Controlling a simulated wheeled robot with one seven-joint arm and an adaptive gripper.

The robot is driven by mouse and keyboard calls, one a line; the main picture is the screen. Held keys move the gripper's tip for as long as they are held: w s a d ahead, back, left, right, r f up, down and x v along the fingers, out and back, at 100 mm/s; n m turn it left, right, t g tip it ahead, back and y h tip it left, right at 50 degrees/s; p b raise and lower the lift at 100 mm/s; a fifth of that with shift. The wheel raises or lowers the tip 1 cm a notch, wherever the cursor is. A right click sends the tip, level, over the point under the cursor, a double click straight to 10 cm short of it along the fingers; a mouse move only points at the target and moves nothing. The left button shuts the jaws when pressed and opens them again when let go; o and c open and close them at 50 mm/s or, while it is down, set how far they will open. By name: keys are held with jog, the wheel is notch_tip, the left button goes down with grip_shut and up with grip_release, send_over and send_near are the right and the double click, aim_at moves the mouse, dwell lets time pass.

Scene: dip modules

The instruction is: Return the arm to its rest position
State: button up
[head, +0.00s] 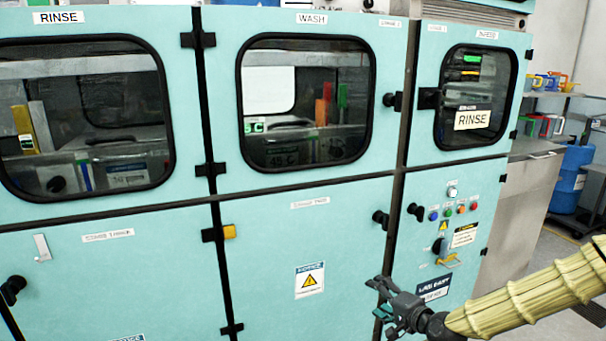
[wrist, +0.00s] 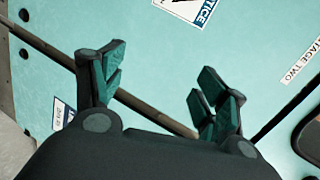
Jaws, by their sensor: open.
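My gripper (head: 382,300) is at the lower right of the head view, at the end of my yellow-sleeved arm, in front of the teal machine's lower panels. In the wrist view my gripper (wrist: 160,88) shows two teal-padded fingers spread apart, with nothing between them. Behind the fingers are the teal panel (wrist: 150,50) and a dark seam. The gap between gripper and panel is hard to judge.
The teal machine (head: 260,235) fills most of the view, with windowed doors, black latches and hinges. A control panel with coloured buttons (head: 447,210) is just above my arm. A blue barrel (head: 570,180) and shelves with jugs (head: 548,82) stand at the right.

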jog(key=s+a+f+n+g+h+p, duration=0.1)
jog(key=s+a+f+n+g, duration=0.25)
jog(key=s+f, duration=0.65)
jog(key=s+a+f+n+g+h+p, duration=0.1)
jog(key=s+a+f+n+g+p, duration=0.2)
jog(key=s+f, duration=0.7)
jog(key=s+d+f+n+g+h+p, duration=0.1)
jog(key=s+d+n+g+h, duration=0.1)
jog(key=s, duration=1.1)
jog(key=s+d+f+n+g+h, duration=0.2)
jog(key=s+d+g, duration=0.2)
jog(key=s, duration=0.9)
jog(key=shift+s+d+p, duration=0.2)
jog(key=shift+d+p, duration=0.2)
jog(key=shift+d, duration=0.1)
